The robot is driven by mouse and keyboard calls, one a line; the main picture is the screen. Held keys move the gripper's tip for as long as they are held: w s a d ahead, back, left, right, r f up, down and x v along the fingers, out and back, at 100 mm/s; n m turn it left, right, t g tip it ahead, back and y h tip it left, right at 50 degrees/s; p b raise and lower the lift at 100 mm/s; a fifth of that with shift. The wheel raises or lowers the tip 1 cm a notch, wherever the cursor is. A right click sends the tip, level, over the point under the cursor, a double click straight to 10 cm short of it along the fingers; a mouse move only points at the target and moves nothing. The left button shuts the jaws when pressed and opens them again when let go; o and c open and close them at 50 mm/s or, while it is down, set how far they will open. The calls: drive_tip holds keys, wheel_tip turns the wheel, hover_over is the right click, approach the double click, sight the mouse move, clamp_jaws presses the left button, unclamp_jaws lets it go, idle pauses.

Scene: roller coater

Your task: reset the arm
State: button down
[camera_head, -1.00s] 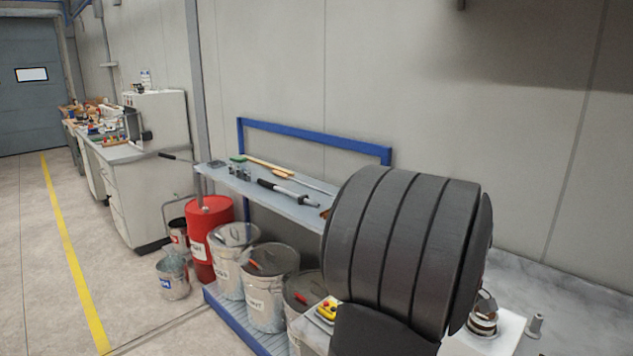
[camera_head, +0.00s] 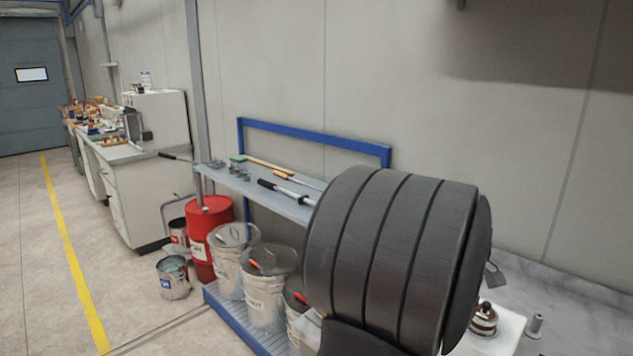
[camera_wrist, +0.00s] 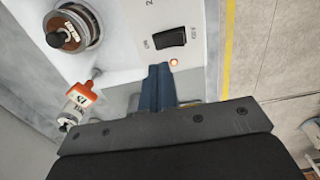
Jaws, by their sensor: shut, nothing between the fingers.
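My gripper (camera_wrist: 158,88) shows in the wrist view as two blue-grey fingers closed together, with nothing seen between them. Its fingertips point at a white panel (camera_wrist: 125,45), just below a black rocker switch (camera_wrist: 170,37) and a small lit orange lamp (camera_wrist: 174,62). I cannot tell whether they touch the panel. In the head view my dark ribbed arm fills the lower right, and the gripper is hidden.
In the head view, a blue-framed shelf (camera_head: 250,190) holds tools above several paint cans, beside a red drum (camera_head: 208,228).

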drive_tip(key=s+a+r, duration=0.2)
drive_tip(key=r, duration=0.9)
drive_tip(key=s+a+r+t+h, duration=0.1)
drive_tip(key=s+a+r, duration=0.1)
drive_tip(key=r, duration=0.9)
drive_tip(key=shift+s+a+r, duration=0.25)
drive_tip(key=shift+s+a, duration=0.05)
drive_tip(key=c, duration=2.1)
unclamp_jaws()
drive_tip(key=o, duration=1.8)
drive_tip(key=w+d+f+h, duration=0.1)
drive_tip(key=w, duration=0.1)
drive_tip(key=w+d+f+h, duration=0.1)
drive_tip(key=d, duration=0.1)
drive_tip(key=w+d+f+h, duration=0.1)
drive_tip(key=w+d+f, duration=0.1)
drive_tip(key=shift+w+d, duration=0.1)
drive_tip(key=shift+w, duration=0.25)
drive_tip(key=o, duration=0.3)
drive_tip(key=x, duration=0.9)
drive_tip(key=shift+d+f, duration=0.2)
drive_tip(key=shift+d, duration=0.05)
drive_tip(key=shift+r, duration=0.1)
